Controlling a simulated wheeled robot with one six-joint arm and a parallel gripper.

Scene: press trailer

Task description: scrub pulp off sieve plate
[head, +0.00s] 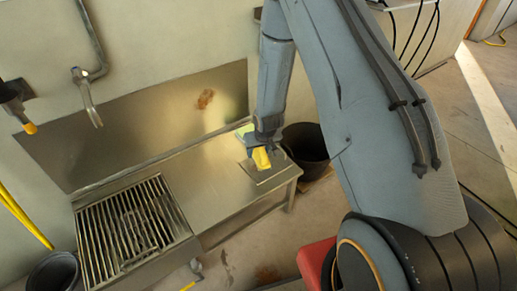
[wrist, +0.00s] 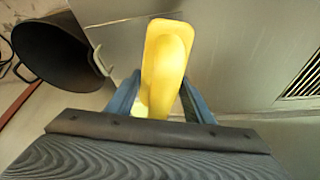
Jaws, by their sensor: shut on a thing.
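My gripper (head: 262,148) is over the right end of the metal bench in the head view. It is shut on a yellow tool (head: 262,159), perhaps a scrubber handle. In the wrist view the yellow tool (wrist: 163,65) stands between the two blue-grey fingers (wrist: 155,100). Its working end is hidden, so I cannot tell whether it touches anything. A flat square plate (head: 282,175), possibly the sieve plate, lies on the bench below the gripper and is partly hidden. I cannot make out pulp on it.
The bench (head: 205,185) is bare in its middle. A slatted grate (head: 130,232) fills its left part. A black bucket (head: 307,148) stands behind its right end. A small green thing (head: 244,130) shows behind the gripper. A tap (head: 88,98) hangs from the wall.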

